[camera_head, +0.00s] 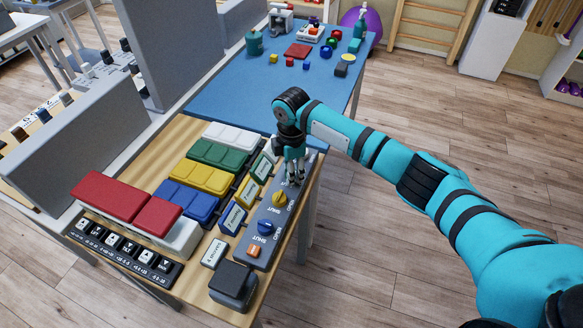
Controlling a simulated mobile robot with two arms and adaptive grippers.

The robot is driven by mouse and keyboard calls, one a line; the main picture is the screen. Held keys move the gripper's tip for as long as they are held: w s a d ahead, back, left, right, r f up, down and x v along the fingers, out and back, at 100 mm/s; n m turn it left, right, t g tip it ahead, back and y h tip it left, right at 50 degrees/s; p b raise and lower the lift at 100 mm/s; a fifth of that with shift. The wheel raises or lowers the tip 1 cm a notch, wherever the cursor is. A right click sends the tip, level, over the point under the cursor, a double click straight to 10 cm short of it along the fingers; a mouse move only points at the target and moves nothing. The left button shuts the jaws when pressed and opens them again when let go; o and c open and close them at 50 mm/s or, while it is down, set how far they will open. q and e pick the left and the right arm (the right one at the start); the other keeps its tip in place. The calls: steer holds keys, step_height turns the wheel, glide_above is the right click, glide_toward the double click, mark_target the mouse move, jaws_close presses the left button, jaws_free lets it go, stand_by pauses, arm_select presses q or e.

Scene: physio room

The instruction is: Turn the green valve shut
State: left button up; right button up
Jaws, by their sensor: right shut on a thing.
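The grey valve panel (258,221) lies along the right edge of the wooden table. A yellow valve (279,198) and a blue valve (265,227) show on it, with "SHUT" printed beside them. My right gripper (293,178) points down at the far end of the panel, beyond the yellow valve. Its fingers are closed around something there. The green valve is hidden under the fingers, so I cannot see which way it points. My left gripper is out of view.
Green (219,154), yellow and blue blocks stand left of the panel, beside small framed labels. A red-topped box (158,215) and a dark block (233,284) are nearer. A blue table (231,97) with small objects lies beyond. Open floor is at the right.

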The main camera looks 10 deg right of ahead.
steer(key=m+p, duration=0.4)
steer(key=p, duration=0.1)
steer(key=shift+r+m, duration=0.25)
steer(key=shift+m, duration=0.15)
steer(key=m+p, duration=0.2)
steer(key=m, duration=0.1)
steer(key=shift+m+p, duration=0.3)
steer(key=shift+p, duration=0.1)
steer(key=m+p, duration=0.2)
steer(key=m, duration=0.2)
steer(key=shift+m+p, duration=0.3)
steer(key=shift+p, duration=0.05)
steer(key=shift+f+m+p, duration=0.15)
steer(key=shift+m+p, duration=0.7)
steer(key=shift+m, duration=1.25)
steer(key=o, duration=1.2)
steer(key=shift+c, duration=0.2)
